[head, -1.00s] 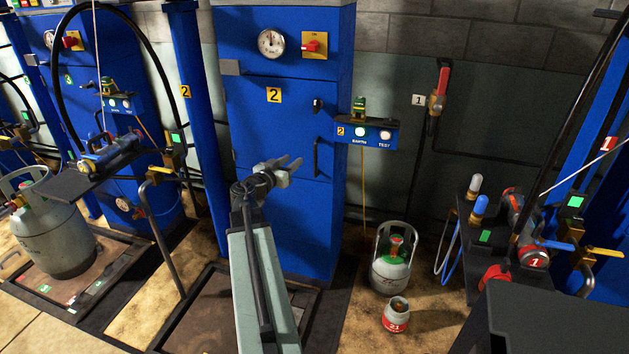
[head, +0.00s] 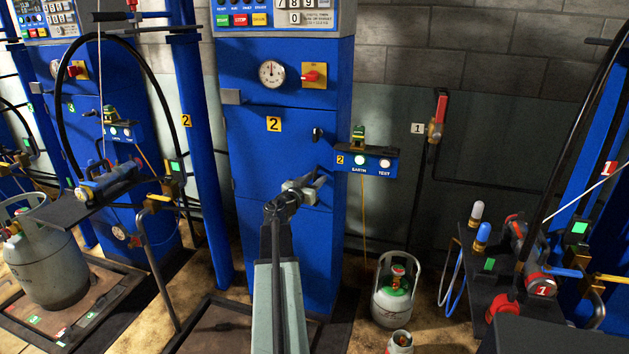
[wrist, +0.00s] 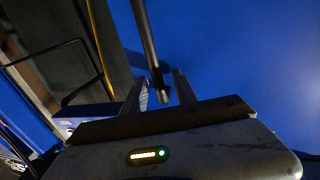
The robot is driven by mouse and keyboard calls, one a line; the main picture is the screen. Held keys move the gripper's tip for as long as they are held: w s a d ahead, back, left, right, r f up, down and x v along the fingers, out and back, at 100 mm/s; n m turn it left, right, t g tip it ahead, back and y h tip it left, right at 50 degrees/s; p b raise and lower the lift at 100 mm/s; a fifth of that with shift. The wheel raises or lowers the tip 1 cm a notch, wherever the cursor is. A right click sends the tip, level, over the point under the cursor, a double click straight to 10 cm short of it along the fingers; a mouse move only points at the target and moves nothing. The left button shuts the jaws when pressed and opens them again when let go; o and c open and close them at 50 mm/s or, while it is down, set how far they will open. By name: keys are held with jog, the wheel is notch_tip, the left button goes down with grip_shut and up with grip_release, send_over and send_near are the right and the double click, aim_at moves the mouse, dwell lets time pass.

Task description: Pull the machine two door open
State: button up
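The blue machine two (head: 290,110) stands at the centre with a yellow "2" label on its front. Its door (head: 258,160) looks closed, flush with the cabinet. My gripper (head: 316,181) is at the right side of the door front, over where the handle is; it hides most of that handle in the head view. In the wrist view the dark bar handle (wrist: 147,40) comes down from the top, and its lower end lies between the two spread fingers of my gripper (wrist: 162,88). The fingers are open, with gaps beside the bar. I cannot tell how deep it sits between them.
A grey-green gas cylinder (head: 394,291) and a smaller one (head: 400,342) stand on the floor at right. A blue post (head: 203,150) stands left of the machine. A dark floor platform (head: 215,325) lies in front.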

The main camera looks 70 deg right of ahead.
grip_shut()
dwell(1.4)
